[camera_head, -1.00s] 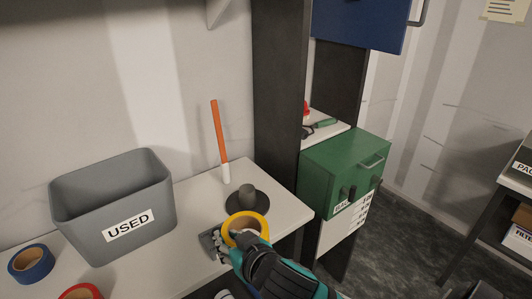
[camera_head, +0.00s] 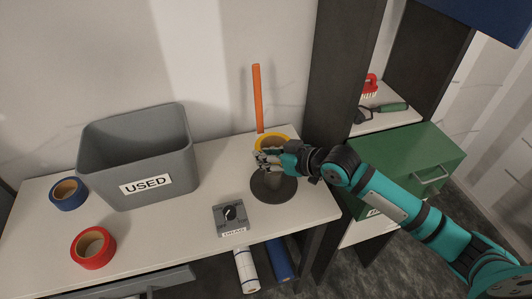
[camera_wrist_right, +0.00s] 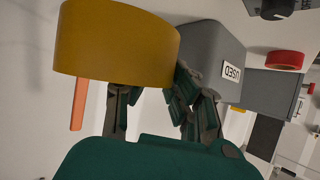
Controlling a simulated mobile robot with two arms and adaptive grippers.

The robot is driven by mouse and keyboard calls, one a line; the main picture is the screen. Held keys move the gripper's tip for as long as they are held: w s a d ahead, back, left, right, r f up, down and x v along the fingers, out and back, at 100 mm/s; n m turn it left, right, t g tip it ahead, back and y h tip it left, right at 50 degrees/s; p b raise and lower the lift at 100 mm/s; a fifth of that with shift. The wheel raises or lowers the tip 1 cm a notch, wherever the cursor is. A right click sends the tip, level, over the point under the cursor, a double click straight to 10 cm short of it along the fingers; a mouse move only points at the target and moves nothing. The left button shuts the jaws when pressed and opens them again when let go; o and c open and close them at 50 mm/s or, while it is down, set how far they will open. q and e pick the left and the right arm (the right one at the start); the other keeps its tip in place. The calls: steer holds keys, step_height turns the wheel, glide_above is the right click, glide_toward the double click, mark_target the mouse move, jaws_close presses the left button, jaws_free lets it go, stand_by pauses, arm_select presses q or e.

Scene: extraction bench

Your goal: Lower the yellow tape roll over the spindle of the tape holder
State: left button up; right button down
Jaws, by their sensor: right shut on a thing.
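The yellow tape roll (camera_head: 272,138) is in my right gripper (camera_head: 266,158), which is shut on its wall. In the right wrist view the roll (camera_wrist_right: 117,45) fills the upper left, beside the dark fingers (camera_wrist_right: 165,95). The tape holder has a dark round base (camera_head: 273,190) on the bench, below my gripper. My left gripper is not in view.
A grey USED bin (camera_head: 140,165), a blue roll (camera_head: 68,194), a red roll (camera_head: 93,248) and a grey dial box (camera_head: 231,213) stand on the bench. A dark post (camera_head: 342,70) and green cabinet (camera_head: 425,165) are on the right.

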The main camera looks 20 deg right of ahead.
steer(key=shift+w+d+f+b, duration=0.1)
steer(key=shift+d+f+b, duration=0.1)
steer(key=shift+f+b, duration=0.4)
step_height(320, 180, down, 2)
steer(key=shift+f+b, duration=0.1)
steer(key=shift+b, duration=0.8)
steer(key=shift+f+b, duration=0.6)
steer(key=shift+b, duration=0.1)
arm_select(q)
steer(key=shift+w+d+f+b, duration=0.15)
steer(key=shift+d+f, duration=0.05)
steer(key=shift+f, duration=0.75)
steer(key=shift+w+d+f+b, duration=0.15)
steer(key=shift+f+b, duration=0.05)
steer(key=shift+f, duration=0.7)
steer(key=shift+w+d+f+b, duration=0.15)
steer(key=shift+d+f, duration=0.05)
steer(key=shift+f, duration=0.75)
arm_select(e)
steer(key=shift+f, duration=1.1)
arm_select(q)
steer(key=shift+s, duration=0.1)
arm_select(e)
steer(key=c, duration=1.1)
jaws_free()
steer(key=shift+c, duration=0.2)
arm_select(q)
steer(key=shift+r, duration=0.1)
arm_select(e)
steer(key=shift+r, duration=0.1)
